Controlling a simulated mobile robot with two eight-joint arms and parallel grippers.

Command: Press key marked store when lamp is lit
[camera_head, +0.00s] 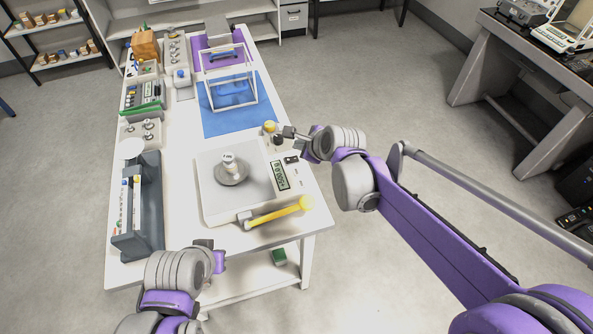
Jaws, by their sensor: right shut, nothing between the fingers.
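A grey rack (148,215) stands along the table's left edge. A white frame (205,92) stands on a blue mat (215,124) further back. Several instruments and a brown box (145,45) crowd the back left.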

